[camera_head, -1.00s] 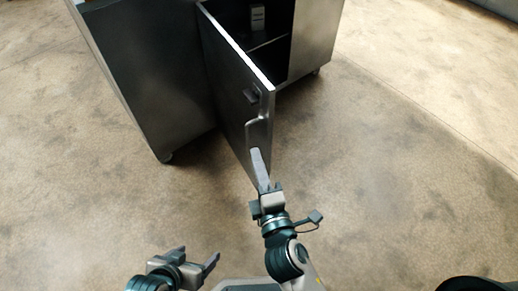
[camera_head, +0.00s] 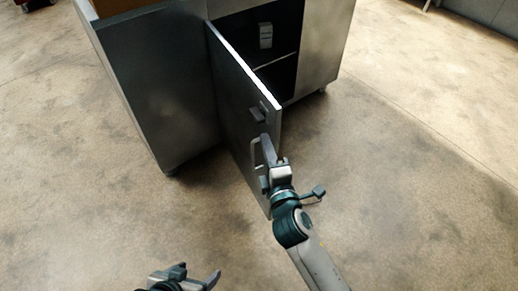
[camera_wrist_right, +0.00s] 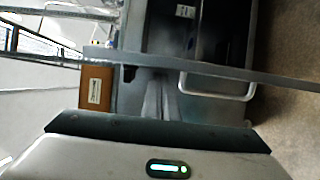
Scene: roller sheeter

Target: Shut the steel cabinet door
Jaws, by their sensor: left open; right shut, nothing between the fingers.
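The steel cabinet (camera_head: 160,80) stands at the upper middle of the head view. Its door (camera_head: 232,95) is wide open and sticks out towards me, showing the dark interior (camera_head: 285,50). The door has a dark latch (camera_head: 258,114) and a bar handle (camera_head: 254,155) near its free edge. My right gripper (camera_head: 267,142) is shut and empty, close beside the handle and free edge; contact cannot be told. The right wrist view shows the door's edge (camera_wrist_right: 215,70) and a U-shaped handle (camera_wrist_right: 217,95) ahead. My left gripper (camera_head: 197,272) is open and empty at the bottom, away from the door.
A brown box (camera_wrist_right: 96,88) shows in the right wrist view. The concrete floor (camera_head: 400,170) is clear to the right of the door and in front of the cabinet.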

